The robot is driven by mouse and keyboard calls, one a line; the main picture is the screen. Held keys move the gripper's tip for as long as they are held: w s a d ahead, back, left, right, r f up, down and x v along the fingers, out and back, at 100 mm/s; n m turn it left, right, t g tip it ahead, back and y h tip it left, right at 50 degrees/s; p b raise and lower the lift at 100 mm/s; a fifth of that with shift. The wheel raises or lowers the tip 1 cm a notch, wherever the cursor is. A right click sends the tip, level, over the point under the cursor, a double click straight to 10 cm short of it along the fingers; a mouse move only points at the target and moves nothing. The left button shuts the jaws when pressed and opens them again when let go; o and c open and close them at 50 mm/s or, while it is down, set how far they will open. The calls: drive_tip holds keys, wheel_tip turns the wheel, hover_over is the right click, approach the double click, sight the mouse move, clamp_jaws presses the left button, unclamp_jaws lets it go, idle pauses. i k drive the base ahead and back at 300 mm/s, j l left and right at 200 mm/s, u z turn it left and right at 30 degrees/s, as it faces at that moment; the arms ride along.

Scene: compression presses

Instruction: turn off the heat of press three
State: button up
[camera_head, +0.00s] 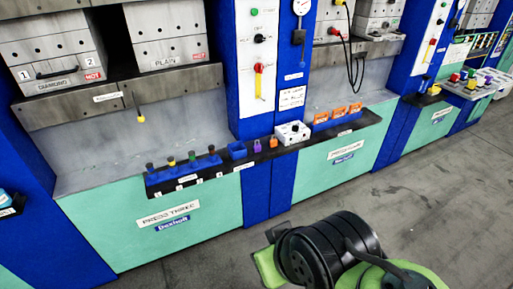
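Press three (95,225) fills the left of the head view, with a teal front labelled "PRESS THREE" and blue sides. To the right of its opening is a white control panel (244,85). My arm shows at the bottom centre, well below and apart from the panel. My gripper fingers cannot be made out in the view.
A dark ledge (208,178) along the front holds coloured-handled tools, padlocks and a white box (292,132). Platens marked "HOT" (55,68) hang in press three. Another press (330,165) stands to the right, with a hanging black cable. The grey floor (440,190) at right is clear.

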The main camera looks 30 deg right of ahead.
sight(259, 37)
drive_tip(key=i+l+z, duration=0.5)
drive_tip(key=i+u, duration=0.5)
drive_tip(key=u, duration=0.2)
drive_tip(key=i+l+u, duration=0.2)
drive_tip(key=u, duration=0.3)
drive_tip(key=z, duration=0.15)
drive_tip(key=i, duration=0.05)
